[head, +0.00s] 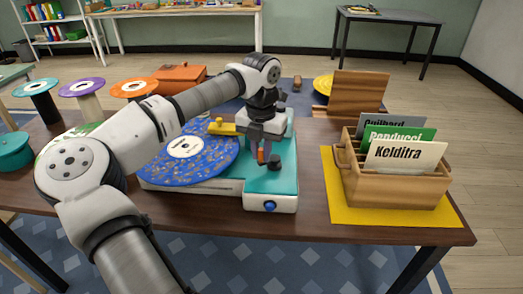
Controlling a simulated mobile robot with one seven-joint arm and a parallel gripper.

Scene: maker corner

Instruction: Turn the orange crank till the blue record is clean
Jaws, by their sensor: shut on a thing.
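The blue record (188,160) lies flat on the left part of a white and teal machine (257,189) on the table. Brownish specks cover much of its blue surface around a pale centre label. A yellow arm piece (222,128) stands at the record's far right edge. My gripper (262,150) points down over the teal right part of the machine and is shut on the small orange crank (261,157). Most of the crank is hidden by the fingers. A dark round knob (274,162) is just right of it.
A wooden crate (394,175) with name cards stands on a yellow mat (445,214) at right. Orange, purple and teal discs on stands (135,88) and a teal round container (14,151) are at left. An orange box (180,78) is behind.

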